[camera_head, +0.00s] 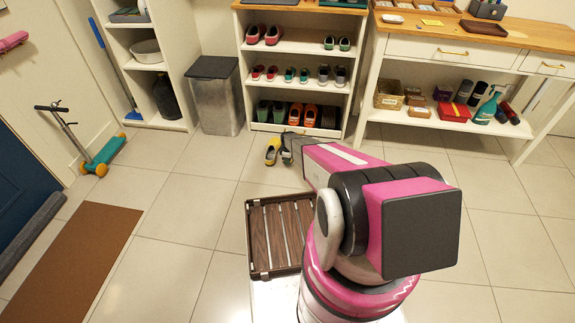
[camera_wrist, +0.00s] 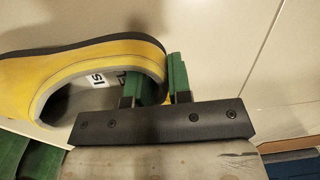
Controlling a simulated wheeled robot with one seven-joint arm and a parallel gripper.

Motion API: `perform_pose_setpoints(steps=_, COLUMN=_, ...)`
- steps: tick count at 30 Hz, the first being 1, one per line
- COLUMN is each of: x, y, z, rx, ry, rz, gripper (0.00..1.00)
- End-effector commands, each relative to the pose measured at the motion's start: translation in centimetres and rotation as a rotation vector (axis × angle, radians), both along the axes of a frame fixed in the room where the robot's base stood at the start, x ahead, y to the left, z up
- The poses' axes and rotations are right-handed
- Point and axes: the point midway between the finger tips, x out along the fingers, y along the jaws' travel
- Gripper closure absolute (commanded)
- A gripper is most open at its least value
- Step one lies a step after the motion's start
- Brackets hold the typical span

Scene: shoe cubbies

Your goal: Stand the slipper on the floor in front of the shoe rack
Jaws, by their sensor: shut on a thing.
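The yellow slipper (camera_wrist: 75,66) has a grey lining and dark sole edge. In the wrist view its heel rim is between the two green fingers of my gripper (camera_wrist: 163,82), one inside the opening and one outside. My gripper is shut on it. In the head view the slipper (camera_head: 271,155) shows small beside my gripper (camera_head: 287,153), over the floor in front of the shoe rack (camera_head: 292,89). I cannot tell whether its sole touches the floor.
The rack holds several pairs of shoes on its shelves. A grey bin (camera_head: 216,103) stands left of it, and a wooden-topped console table (camera_head: 462,47) stands right. A slatted brown tray (camera_head: 253,240) is near my base. Tiled floor is clear left of the slipper.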

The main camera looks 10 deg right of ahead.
Motion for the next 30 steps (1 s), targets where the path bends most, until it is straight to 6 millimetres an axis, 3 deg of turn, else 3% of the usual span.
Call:
perform_pose_setpoints(steps=7, x=0.1, y=0.1, z=-3.3, rx=0.0, ry=0.001, rz=0.0, gripper=1.0)
perform_pose_setpoints(steps=19, x=0.0, y=0.1, z=-3.7, rx=0.0, ry=0.0, rz=0.0, gripper=1.0)
perform_pose_setpoints(steps=20, x=0.0, y=0.1, z=-3.8, rx=0.0, ry=0.001, rz=0.0, gripper=0.78)
perform_pose_setpoints(steps=22, x=0.0, y=0.1, z=-3.7, rx=0.0, ry=0.0, rz=0.0, gripper=0.55)
perform_pose_setpoints(steps=30, x=0.0, y=0.1, z=-3.7, rx=0.0, ry=0.001, rz=0.0, gripper=0.55)
